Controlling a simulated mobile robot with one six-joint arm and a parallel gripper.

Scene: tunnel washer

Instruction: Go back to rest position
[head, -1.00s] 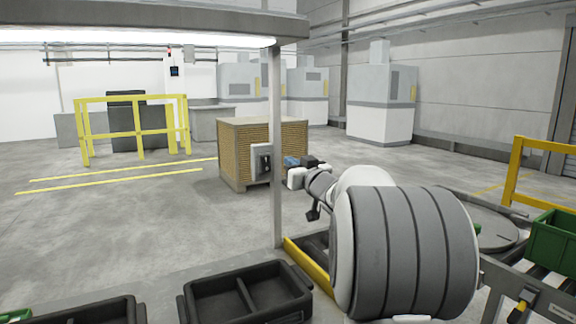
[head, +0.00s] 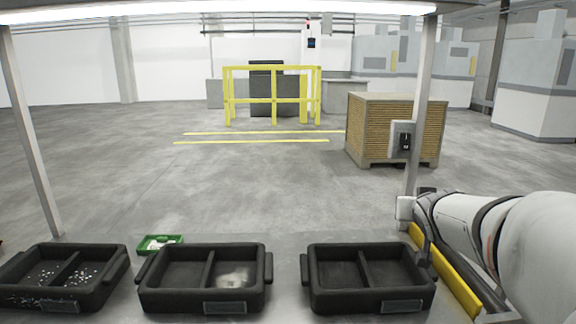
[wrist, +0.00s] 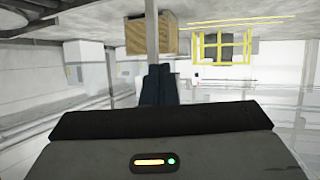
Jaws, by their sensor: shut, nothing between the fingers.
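My gripper shows in the wrist view (wrist: 159,84) as two dark fingers side by side, shut with nothing between them. The wrist view is upside down, with the room behind the fingers. In the head view my arm reaches in from the right edge, and its wrist end is beside the metal post (head: 422,110). The fingers cannot be made out clearly there. The gripper is apart from the black trays below.
Several black two-part trays stand in a row, the right one (head: 312,285) near my arm; the left tray (head: 15,285) holds small white bits. A small green tray (head: 147,243), a yellow rail (head: 445,272) and a wooden crate (head: 372,135) are in view.

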